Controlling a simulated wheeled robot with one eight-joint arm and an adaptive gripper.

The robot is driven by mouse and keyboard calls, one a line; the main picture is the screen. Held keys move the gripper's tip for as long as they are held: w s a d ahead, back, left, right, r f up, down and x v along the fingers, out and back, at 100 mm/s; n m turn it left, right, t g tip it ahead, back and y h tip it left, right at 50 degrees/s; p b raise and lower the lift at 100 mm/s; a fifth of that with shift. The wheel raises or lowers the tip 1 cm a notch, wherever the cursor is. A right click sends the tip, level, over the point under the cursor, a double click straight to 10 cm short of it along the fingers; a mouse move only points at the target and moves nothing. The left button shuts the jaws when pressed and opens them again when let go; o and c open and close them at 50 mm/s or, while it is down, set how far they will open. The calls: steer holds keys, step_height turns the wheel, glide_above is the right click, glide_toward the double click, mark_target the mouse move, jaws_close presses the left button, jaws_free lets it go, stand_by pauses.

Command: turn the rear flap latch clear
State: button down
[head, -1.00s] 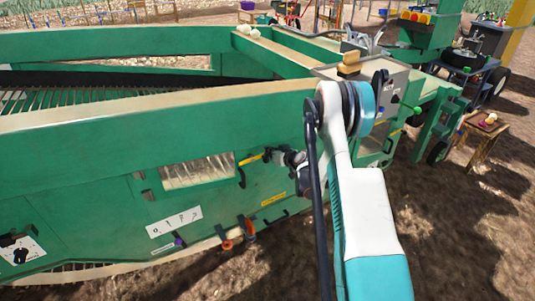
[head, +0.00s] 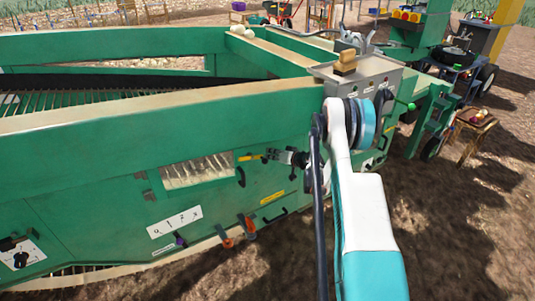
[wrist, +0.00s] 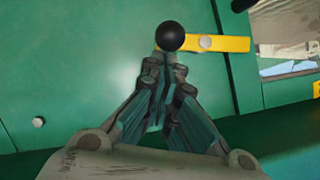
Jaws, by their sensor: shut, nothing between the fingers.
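The yellow latch bar (head: 249,157) lies near level on the green side panel, right of the small window. In the wrist view the yellow bar (wrist: 230,43) shows a silver pivot bolt, with a black ball knob (wrist: 170,36) at its end. My gripper (wrist: 165,62) is shut and empty, its fingertips right beside the knob; whether they touch it I cannot tell. In the head view my gripper (head: 284,156) is at the bar's right end, and that end is partly hidden by it.
A black handle (head: 240,177) sits just below the latch. A grey control box (head: 355,77) stands above right, close to my arm. Bare ground is open at right.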

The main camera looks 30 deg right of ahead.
step_height(320, 180, down, 6)
steer(key=shift+a, duration=0.15)
stand_by(0.6)
steer(key=shift+s, duration=0.1)
stand_by(1.2)
